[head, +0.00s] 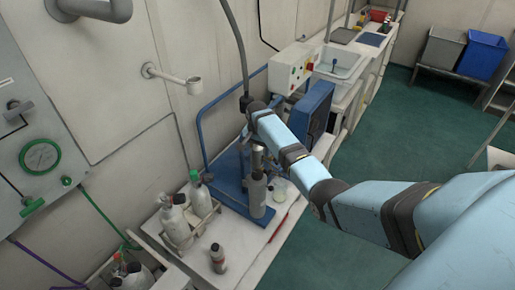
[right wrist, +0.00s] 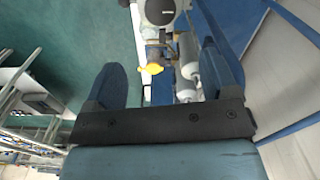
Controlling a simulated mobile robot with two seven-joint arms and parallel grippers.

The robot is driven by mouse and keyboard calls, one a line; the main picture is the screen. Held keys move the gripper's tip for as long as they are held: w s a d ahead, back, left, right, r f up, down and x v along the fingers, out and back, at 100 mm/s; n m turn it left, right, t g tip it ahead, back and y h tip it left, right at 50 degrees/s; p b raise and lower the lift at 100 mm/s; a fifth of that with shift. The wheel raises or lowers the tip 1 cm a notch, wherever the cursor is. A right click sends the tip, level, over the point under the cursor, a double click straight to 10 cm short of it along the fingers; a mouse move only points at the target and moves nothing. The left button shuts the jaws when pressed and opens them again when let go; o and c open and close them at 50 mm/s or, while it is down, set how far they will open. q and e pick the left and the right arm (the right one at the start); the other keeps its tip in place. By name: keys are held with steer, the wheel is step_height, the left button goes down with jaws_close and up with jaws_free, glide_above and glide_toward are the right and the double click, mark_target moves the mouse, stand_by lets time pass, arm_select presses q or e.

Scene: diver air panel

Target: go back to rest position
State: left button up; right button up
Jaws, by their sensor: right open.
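My right arm comes in from the right in the head view and reaches over the bench to a blue stand (head: 232,172). Its gripper end (head: 258,112) is beside the upright of that stand, and the fingers are hard to make out there. In the right wrist view my right gripper (right wrist: 167,75) is open, with two blue fingers apart and nothing held between them. Beyond the fingers are a yellow knob (right wrist: 152,69), a round grey fitting (right wrist: 160,12) and grey cylinders (right wrist: 187,55). I cannot tell whether the gripper touches anything. My left gripper is not in view.
Bottles in a rack (head: 178,228) and a small bottle (head: 218,258) stand on the bench. A white control box (head: 292,68) and a wall bracket (head: 190,84) are close by. Green floor (head: 400,125) is clear to the right.

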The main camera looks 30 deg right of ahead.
stand_by(0.4)
steer(key=s+a+f+n+t, duration=0.3)
steer(key=s+a+f+n, duration=0.15)
steer(key=s+f, duration=0.3)
steer(key=s+a+f+n+t, duration=0.25)
steer(key=s+a+f, duration=0.3)
steer(key=s, duration=0.35)
steer(key=s+a+r+n+t+y, duration=0.1)
steer(key=s+a+r+n, duration=0.1)
steer(key=s+a, duration=0.2)
steer(key=s+a+r+n+t+y, duration=0.1)
steer(key=s+a+r+n+t, duration=0.1)
steer(key=s, duration=0.8)
steer(key=s+a+r+n+t, duration=0.2)
steer(key=s+a+r+n, duration=0.1)
steer(key=s+a, duration=0.4)
steer(key=shift+s+r+y, duration=0.2)
steer(key=shift+s+y, duration=0.2)
